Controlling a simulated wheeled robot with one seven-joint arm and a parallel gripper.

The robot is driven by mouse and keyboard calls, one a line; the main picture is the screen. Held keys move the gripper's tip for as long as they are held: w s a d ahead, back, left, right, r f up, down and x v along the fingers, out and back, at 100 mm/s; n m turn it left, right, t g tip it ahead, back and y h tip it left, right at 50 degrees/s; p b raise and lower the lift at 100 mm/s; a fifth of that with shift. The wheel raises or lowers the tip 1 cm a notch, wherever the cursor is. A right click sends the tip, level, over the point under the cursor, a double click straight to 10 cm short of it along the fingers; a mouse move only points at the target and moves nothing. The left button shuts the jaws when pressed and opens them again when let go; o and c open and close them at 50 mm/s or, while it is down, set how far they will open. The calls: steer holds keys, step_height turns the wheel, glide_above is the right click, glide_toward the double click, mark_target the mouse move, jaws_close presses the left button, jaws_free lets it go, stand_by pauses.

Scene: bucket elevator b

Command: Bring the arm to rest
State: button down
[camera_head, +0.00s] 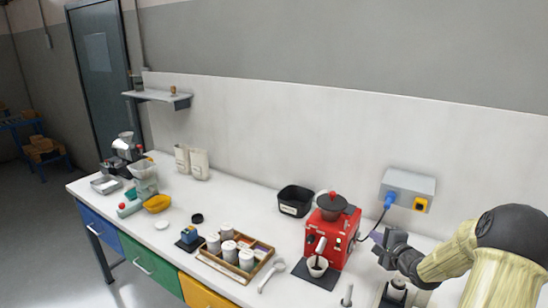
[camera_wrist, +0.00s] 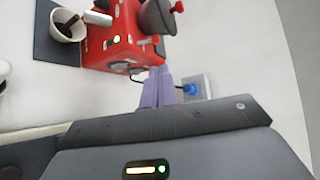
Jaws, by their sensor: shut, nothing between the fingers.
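My gripper (camera_head: 376,239) is at the right of the head view, in the air over the right part of the worktop, to the right of the red machine. Its arm comes in from the right edge. In the wrist view its two purple fingertips (camera_wrist: 157,88) are together with nothing between them. The red machine (camera_head: 332,232) with a dark hopper on top stands apart from the fingers. It also fills the upper middle of the wrist view (camera_wrist: 118,45).
A white cup (camera_head: 317,266) is at the machine's front on a dark mat. A wall socket box (camera_head: 408,187) with a blue plug is behind the gripper. A wooden tray (camera_head: 235,258) with several canisters, a spanner (camera_head: 271,275) and a black bin (camera_head: 295,200) are left of the machine.

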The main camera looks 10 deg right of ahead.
steer(key=s+a+f+n+g+h, duration=0.1)
steer(key=s+a+n+g, duration=0.25)
steer(key=a, duration=0.25)
steer(key=s+a+n+g+h, duration=0.1)
steer(key=s+a+n+g, duration=0.15)
steer(key=a+n, duration=0.3)
steer(key=s+a+n+g, duration=0.3)
steer(key=s+a+n, duration=0.2)
steer(key=s, duration=0.5)
steer(key=s+a+n+g, duration=0.3)
steer(key=s+a, duration=0.4)
steer(key=s, duration=0.3)
steer(key=shift+s+a+n, duration=0.3)
steer(key=shift+s+n, duration=0.1)
steer(key=shift+n, duration=0.5)
steer(key=shift+s+a+r, duration=0.1)
steer(key=shift+r, duration=0.05)
